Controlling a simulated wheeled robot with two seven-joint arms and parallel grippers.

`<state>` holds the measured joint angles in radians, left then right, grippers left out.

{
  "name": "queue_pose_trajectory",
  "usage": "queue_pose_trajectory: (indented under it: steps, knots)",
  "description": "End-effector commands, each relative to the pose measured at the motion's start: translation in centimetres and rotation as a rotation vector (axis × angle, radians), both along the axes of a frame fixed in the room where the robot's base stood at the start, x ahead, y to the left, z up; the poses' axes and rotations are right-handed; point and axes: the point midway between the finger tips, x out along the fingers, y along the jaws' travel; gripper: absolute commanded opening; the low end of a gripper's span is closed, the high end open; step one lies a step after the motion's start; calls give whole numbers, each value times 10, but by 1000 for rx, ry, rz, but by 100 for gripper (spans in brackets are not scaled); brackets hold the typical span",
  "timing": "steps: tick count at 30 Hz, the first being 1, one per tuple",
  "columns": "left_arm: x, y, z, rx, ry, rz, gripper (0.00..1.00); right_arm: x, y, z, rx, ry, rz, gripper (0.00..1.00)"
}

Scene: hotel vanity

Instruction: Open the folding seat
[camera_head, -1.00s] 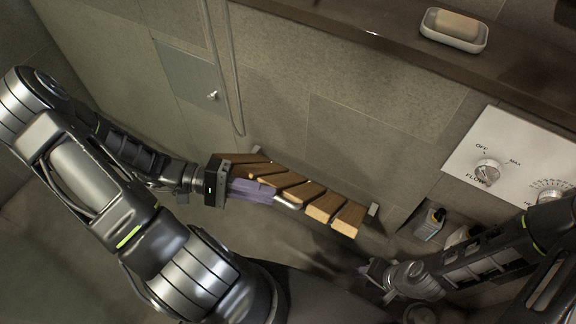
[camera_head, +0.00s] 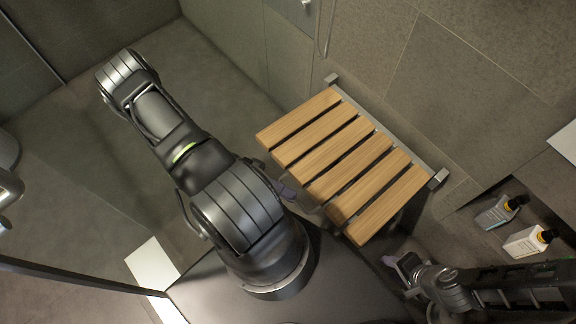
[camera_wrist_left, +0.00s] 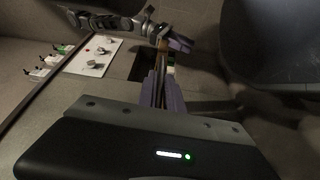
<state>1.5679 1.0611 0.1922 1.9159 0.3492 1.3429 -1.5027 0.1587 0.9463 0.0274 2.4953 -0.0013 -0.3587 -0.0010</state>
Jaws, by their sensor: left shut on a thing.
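The folding seat (camera_head: 345,160) has several light wooden slats and a metal wall rail. In the head view it is folded down, its slats lying roughly flat out from the wall. My left gripper (camera_head: 287,190) is at the seat's outer edge, mostly hidden by my arm and the seat. In the left wrist view its purple fingers (camera_wrist_left: 161,90) are closed on the edge of the seat, seen as a thin brown strip. My right gripper (camera_head: 392,262) is below and to the right of the seat, apart from it. Its fingers are too small to read.
A wall niche on the right holds a grey-blue bottle (camera_head: 496,213) and a white bottle (camera_head: 528,241). A white control panel with knobs shows in the left wrist view (camera_wrist_left: 93,57). The floor left of my left arm is clear.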

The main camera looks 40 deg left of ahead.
Motion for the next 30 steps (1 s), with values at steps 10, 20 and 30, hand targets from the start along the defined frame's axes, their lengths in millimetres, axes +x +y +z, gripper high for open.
queue_pose_trajectory:
  steps: [10, 20, 30]
  knots:
    - [5, 1, -15, -4, -62, 7, 0, 0, 0, -13, 0, 0, -1, 36]
    - [5, 1, -14, -5, -61, 6, 18, 0, 0, -12, 0, 0, -1, 36]
    - [3, 0, -12, -8, -58, 4, 20, 0, 0, -12, 0, 0, -1, 36]
